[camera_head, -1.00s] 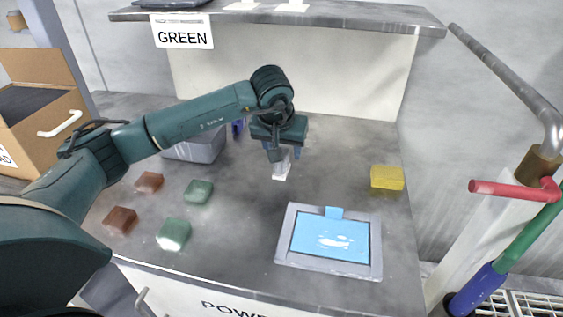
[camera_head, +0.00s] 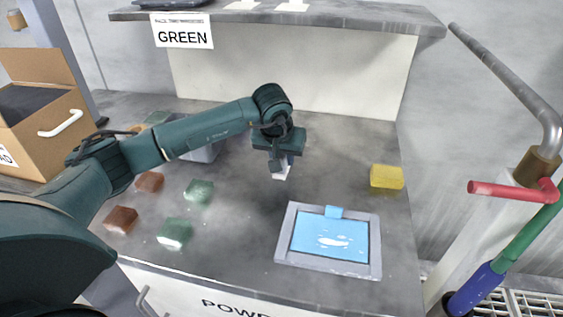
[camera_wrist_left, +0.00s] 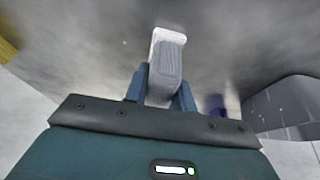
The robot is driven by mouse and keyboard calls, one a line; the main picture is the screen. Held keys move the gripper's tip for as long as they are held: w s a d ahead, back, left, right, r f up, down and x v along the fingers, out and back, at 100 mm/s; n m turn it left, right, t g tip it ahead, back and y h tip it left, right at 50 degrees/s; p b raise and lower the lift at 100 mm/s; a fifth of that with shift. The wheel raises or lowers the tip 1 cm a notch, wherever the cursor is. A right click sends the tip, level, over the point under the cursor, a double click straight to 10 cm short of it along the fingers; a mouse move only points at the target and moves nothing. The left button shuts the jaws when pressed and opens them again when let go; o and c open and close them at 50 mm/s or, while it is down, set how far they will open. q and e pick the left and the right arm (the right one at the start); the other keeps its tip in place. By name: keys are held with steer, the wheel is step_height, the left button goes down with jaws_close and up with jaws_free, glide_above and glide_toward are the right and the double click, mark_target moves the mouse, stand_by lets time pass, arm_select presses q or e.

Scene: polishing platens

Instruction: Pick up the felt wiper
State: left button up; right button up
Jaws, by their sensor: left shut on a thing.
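The felt wiper (camera_head: 281,174) is a small white and grey piece below my left gripper (camera_head: 281,162). In the left wrist view, the wiper (camera_wrist_left: 168,62) sits between the two blue fingers of my left gripper (camera_wrist_left: 163,92), with its pale end beyond the tips. The left gripper is shut on it and points down over the grey worktop (camera_head: 240,235). I cannot tell whether the wiper's lower end touches the worktop. My right gripper is not in view.
A blue-topped platen (camera_head: 286,260) lies at the front right, with a yellow block (camera_head: 386,177) behind it. Red blocks (camera_head: 120,220) and green blocks (camera_head: 174,233) lie at the left. A grey bin (camera_head: 207,153) stands behind my arm. The worktop around the wiper is clear.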

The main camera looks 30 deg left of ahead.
arm_select(q)
steer(key=shift+c, duration=1.3)
step_height(320, 180, up, 10)
steer(key=shift+r, duration=0.1)
steer(key=o, duration=0.5)
steer(key=c, duration=0.4)
